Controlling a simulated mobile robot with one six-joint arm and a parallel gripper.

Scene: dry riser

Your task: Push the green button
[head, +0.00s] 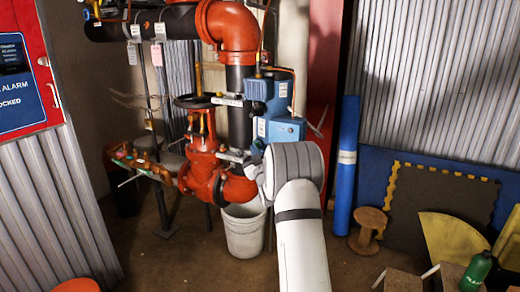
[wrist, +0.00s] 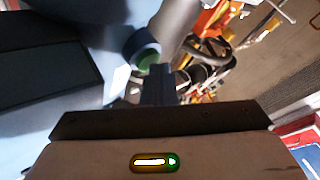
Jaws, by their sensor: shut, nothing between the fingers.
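In the wrist view, a round green button (wrist: 147,58) sits in a grey-blue collar on a pale blue surface, its lower edge partly hidden. My gripper (wrist: 159,72) is shut and empty. Its fingertips appear just below and right of the button in the picture; I cannot tell whether they touch it. In the head view, my arm reaches up to the blue box (head: 285,130) on the pipework. The arm hides my gripper there, and I cannot make out the button in that view.
Red valves (head: 203,165) and an orange pipe elbow (head: 230,28) stand close around the blue box. A white bucket (head: 244,232) is below. A blue roll (head: 346,165) and a wooden spool (head: 369,228) are to the right. A red alarm panel (head: 42,95) is at left.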

